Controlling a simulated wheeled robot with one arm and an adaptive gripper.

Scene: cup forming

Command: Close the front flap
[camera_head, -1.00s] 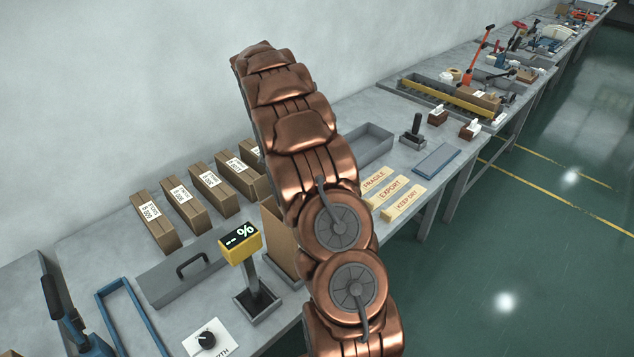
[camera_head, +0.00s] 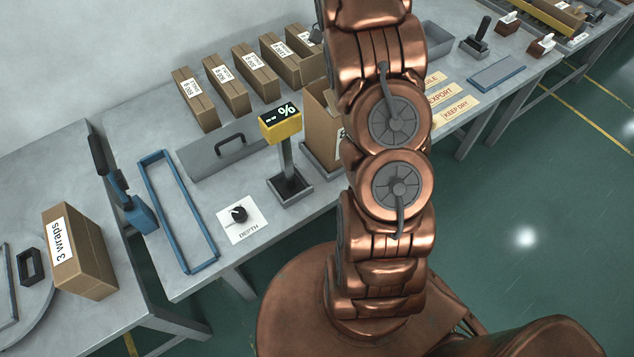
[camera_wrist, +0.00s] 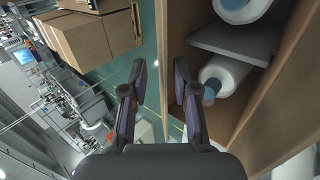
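An open brown carton (camera_head: 319,122) stands on the table, behind and right of the yellow percent display, in the head view. My arm covers its right part, so I cannot make out its front flap. My gripper is outside the head view. In the wrist view my gripper (camera_wrist: 160,65) has its two dark fingers apart. A brown panel edge (camera_wrist: 161,35) shows in the gap between them, but I cannot tell how far beyond the fingertips it is. No held thing shows between the fingers.
The percent display (camera_head: 281,122) stands in front of several closed cartons (camera_head: 195,100). A depth knob (camera_head: 239,213) and a blue frame (camera_head: 180,210) lie to the left. White rolls (camera_wrist: 222,73) sit on brown shelving in the wrist view, with stacked boxes (camera_wrist: 88,38) at left.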

